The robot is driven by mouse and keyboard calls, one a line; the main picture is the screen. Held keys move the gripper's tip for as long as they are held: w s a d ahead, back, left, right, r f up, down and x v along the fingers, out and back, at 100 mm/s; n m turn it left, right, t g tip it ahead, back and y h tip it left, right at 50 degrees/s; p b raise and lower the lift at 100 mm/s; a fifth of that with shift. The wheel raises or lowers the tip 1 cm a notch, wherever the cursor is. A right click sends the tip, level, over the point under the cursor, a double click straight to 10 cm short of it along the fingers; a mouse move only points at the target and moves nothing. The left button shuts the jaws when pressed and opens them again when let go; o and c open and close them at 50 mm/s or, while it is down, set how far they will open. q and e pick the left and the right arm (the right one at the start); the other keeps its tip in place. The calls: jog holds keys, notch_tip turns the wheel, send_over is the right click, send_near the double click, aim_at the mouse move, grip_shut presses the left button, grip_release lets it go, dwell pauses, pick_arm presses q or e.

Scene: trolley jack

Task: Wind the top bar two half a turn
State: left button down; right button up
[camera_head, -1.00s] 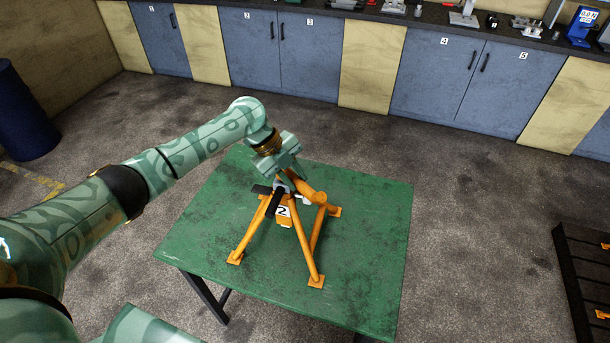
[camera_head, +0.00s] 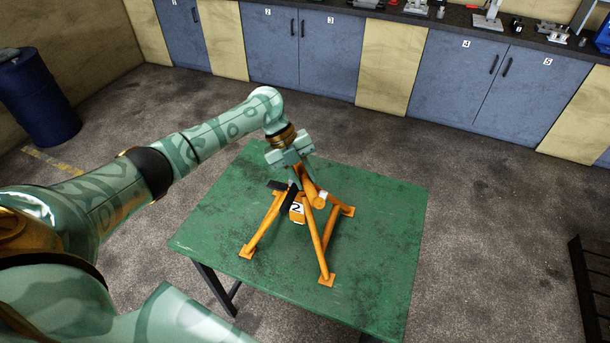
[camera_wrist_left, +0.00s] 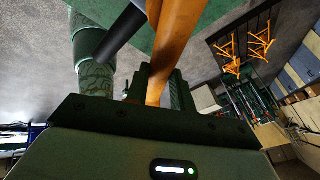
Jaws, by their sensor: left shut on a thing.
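An orange stand with a number 2 label (camera_head: 297,209) stands upright on splayed legs on the green table (camera_head: 365,245). Its orange top bar (camera_head: 312,191) slants at the top, with a rounded orange end facing right. Dark handle-like parts (camera_head: 278,186) show at its left. My left gripper (camera_head: 304,181) reaches down from above and is shut at the top bar. In the left wrist view, the orange bar (camera_wrist_left: 172,45) passes between the fingers (camera_wrist_left: 157,85), and a black rod (camera_wrist_left: 120,35) lies to its left. The exact grip contact is partly hidden. My right gripper is not in view.
The table has bare room around the stand. A blue drum (camera_head: 38,100) stands at the left. Numbered blue cabinets (camera_head: 440,85) with tools on the worktop line the back. A dark rack (camera_head: 590,290) is at the right edge.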

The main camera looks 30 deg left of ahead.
pick_arm(q)
jog(key=shift+w+r, duration=0.1)
jog(key=c, duration=1.2)
grip_release()
jog(key=v, duration=1.6)
jog(key=shift+a+r+b, duration=0.1)
jog(key=shift+r+b, duration=0.05)
jog(key=shift+b, duration=0.15)
